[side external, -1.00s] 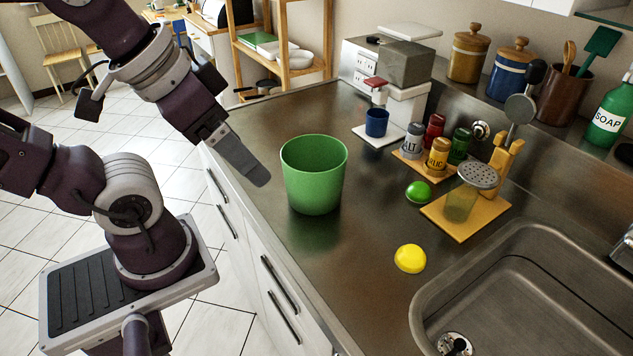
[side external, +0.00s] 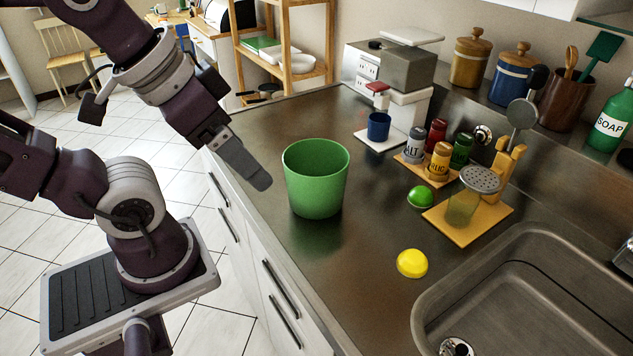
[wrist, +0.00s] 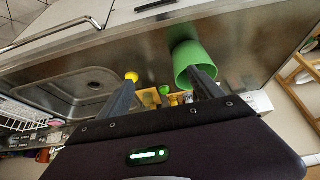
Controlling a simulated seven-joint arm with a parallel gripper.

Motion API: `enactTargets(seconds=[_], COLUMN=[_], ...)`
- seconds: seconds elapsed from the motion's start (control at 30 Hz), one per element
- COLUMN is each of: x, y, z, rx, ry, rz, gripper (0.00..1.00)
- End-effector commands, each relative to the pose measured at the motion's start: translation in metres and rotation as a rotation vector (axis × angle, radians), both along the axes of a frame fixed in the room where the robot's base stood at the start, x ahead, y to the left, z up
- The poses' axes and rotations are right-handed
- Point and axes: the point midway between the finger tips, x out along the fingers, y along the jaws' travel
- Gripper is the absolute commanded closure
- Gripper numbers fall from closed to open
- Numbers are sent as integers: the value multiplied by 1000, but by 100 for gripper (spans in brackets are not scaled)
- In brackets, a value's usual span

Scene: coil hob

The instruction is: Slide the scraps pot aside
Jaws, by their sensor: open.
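The scraps pot looks to be the green, open-topped tub (side external: 316,182) standing upright on the steel counter. My gripper (side external: 262,182) is just left of the tub in the side view, its fingers pointing down toward the counter, with a small gap seen between them and the tub. In the wrist view the two fingers (wrist: 163,85) are spread apart with nothing between them up close. The tub (wrist: 190,62) shows there behind the right finger, which hides part of it. Whether that finger touches the tub, I cannot tell.
A yellow half-dome (side external: 412,263) and a green one (side external: 420,196) lie right of the tub. Further right are the sink (side external: 540,300), a wooden board (side external: 466,222) with a shaker, and spice jars (side external: 438,160). Bare counter (side external: 290,120) lies behind the tub.

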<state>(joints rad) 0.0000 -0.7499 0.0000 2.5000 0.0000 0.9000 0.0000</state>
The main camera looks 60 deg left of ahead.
Motion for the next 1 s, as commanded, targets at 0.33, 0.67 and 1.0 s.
enactTargets(seconds=[0.33,0.67,1.0], x=[27,163,180], y=[7,79,95], z=[8,-37,-82], rx=[-106,-383,-389], ry=[80,365,387], rz=[206,1346,1565], gripper=[60,100,100])
